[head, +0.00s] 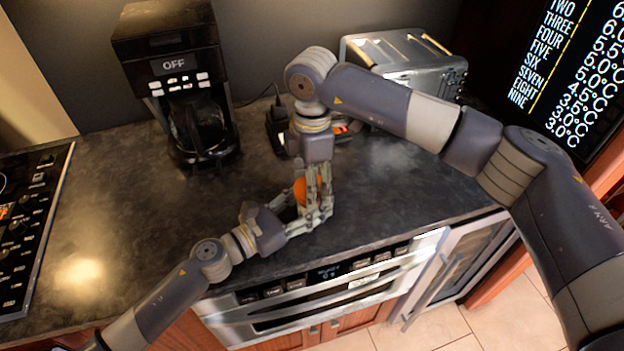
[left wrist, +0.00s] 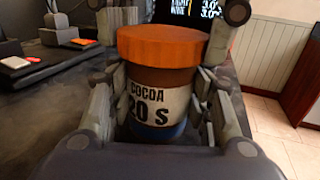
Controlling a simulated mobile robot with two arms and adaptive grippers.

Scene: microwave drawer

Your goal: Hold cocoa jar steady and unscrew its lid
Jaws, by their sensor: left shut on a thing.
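The cocoa jar (left wrist: 158,102) stands upright, with a white label, a blue base and a wide orange-brown lid (left wrist: 162,44). In the head view the orange part of the jar (head: 300,190) shows between grey fingers near the counter's front edge. My left gripper (head: 310,213) comes in from the left and is shut around the jar's body, with fingers on both sides in the left wrist view. My right gripper (head: 317,172) points down from above at the lid. Its finger parts show on both sides of the lid in the left wrist view; whether they touch it is hidden.
A coffee maker (head: 172,75) stands at the back left and a toaster (head: 405,62) at the back right. A cooktop (head: 28,215) is at far left. The counter left of the jar is clear.

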